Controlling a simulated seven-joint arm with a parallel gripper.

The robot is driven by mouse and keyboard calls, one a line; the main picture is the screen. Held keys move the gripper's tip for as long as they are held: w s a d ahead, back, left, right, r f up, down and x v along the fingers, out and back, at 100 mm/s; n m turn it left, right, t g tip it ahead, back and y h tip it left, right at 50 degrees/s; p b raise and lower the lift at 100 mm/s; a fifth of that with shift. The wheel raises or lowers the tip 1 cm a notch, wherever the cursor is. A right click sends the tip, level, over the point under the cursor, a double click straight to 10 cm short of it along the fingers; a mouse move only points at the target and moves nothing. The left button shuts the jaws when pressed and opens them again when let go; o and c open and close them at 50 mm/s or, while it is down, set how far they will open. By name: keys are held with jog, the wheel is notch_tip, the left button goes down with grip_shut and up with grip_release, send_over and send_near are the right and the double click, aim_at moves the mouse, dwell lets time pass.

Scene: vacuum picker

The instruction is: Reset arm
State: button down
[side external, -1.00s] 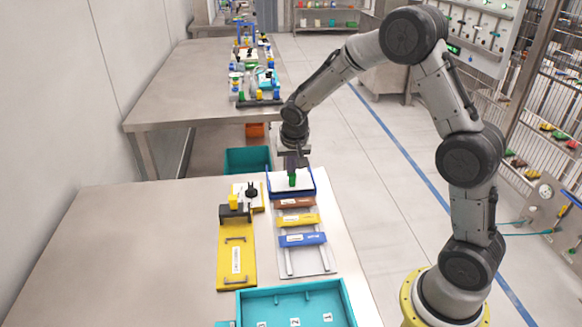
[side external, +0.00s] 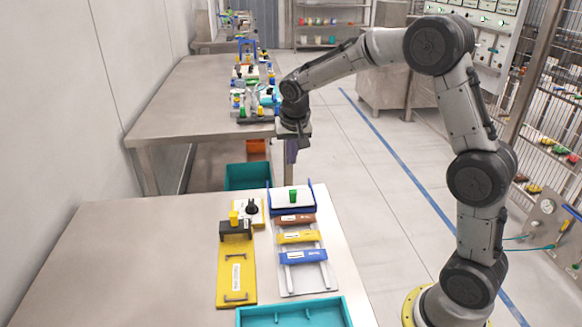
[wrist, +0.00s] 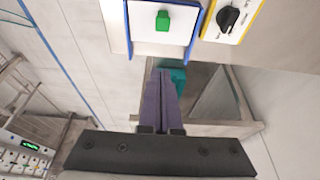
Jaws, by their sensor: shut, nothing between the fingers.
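My gripper (side external: 291,152) hangs above and beyond the far edge of the near table, clear of everything on it. In the wrist view its purple fingers (wrist: 161,75) are together with nothing between them. Below it, a small green block (side external: 293,196) stands on a white plate in a blue-edged holder (side external: 312,201). The green block also shows at the top of the wrist view (wrist: 162,21), apart from the fingers.
The near table (side external: 130,240) holds a yellow plate with handles (side external: 236,275), a black knob (side external: 252,207), brown, yellow and blue bars, and a teal tray (side external: 345,308). A teal bin (side external: 247,176) is beyond it. The far table (side external: 180,100) carries several fixtures.

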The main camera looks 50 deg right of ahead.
jog(key=s+a+r+n+t, duration=0.1)
jog(key=s+a+r+t, duration=0.15)
jog(key=s+r, duration=0.45)
jog(key=s+a+r+n+t, duration=0.1)
jog(key=s+a+r, duration=0.3)
jog(key=s+r, duration=0.25)
jog(key=s+a+f+n+y, duration=0.1)
jog(key=s+a+f+n, duration=0.1)
jog(key=s, duration=0.6)
jog(key=s+a+f+n+y, duration=0.1)
jog(key=s+f+n, duration=0.3)
jog(key=s, duration=0.4)
jog(key=shift+s+a+f+n+g+y, duration=0.4)
jog(key=shift+a+n, duration=0.1)
jog(key=shift+a, duration=0.4)
